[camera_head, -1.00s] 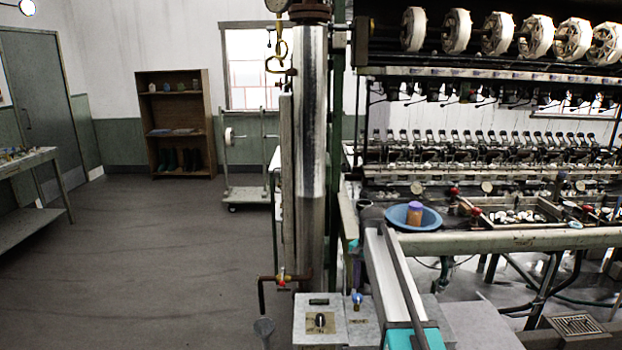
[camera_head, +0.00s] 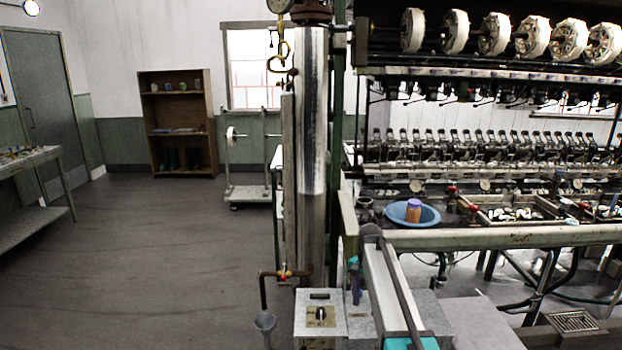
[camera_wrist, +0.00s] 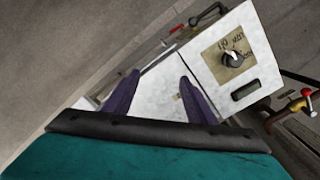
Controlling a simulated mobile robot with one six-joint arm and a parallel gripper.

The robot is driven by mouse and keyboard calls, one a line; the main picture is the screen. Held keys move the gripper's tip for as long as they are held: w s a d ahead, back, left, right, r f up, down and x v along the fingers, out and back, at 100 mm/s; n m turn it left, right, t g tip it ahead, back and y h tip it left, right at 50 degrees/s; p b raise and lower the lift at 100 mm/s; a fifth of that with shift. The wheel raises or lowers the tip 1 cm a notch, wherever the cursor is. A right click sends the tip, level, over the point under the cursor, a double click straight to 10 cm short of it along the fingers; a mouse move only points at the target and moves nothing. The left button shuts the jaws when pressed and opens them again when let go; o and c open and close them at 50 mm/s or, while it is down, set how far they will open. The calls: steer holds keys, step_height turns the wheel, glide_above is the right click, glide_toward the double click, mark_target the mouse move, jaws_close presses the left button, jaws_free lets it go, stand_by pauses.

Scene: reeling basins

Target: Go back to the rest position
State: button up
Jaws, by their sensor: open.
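My gripper (camera_wrist: 159,76) is open and empty in the wrist view, its two purple fingers apart with only a pale surface between them. It points down over the top of a whitish control box (camera_wrist: 262,50) region, beside a panel with a dark knob (camera_wrist: 232,58). In the head view my gripper (camera_head: 357,298) hangs at the lower middle, just right of the knob on the control box (camera_head: 309,332). Whether the fingertips touch the surface below cannot be told.
A tall metal cylinder (camera_head: 312,150) stands just behind the box, with a rusty pipe and red-handled valve (camera_head: 285,274) at its foot. The reeling bench rail (camera_head: 500,238) and a blue bowl (camera_head: 428,217) holding an orange jar (camera_head: 413,211) are at right. Open floor (camera_head: 150,260) lies left.

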steer(key=s+f+n+g, duration=0.1)
steer(key=s+f+g, duration=0.3)
steer(key=s+f, duration=2.1)
steer(key=s+f+n, duration=0.4)
steer(key=s+f, duration=0.1)
steer(key=s, duration=0.9)
steer(key=s+a+f+n, duration=0.1)
steer(key=s+f+n, duration=0.3)
steer(key=s, duration=1)
steer(key=shift+s+f+g, duration=0.15)
steer(key=shift+f+g, duration=0.25)
steer(key=shift+f, duration=0.35)
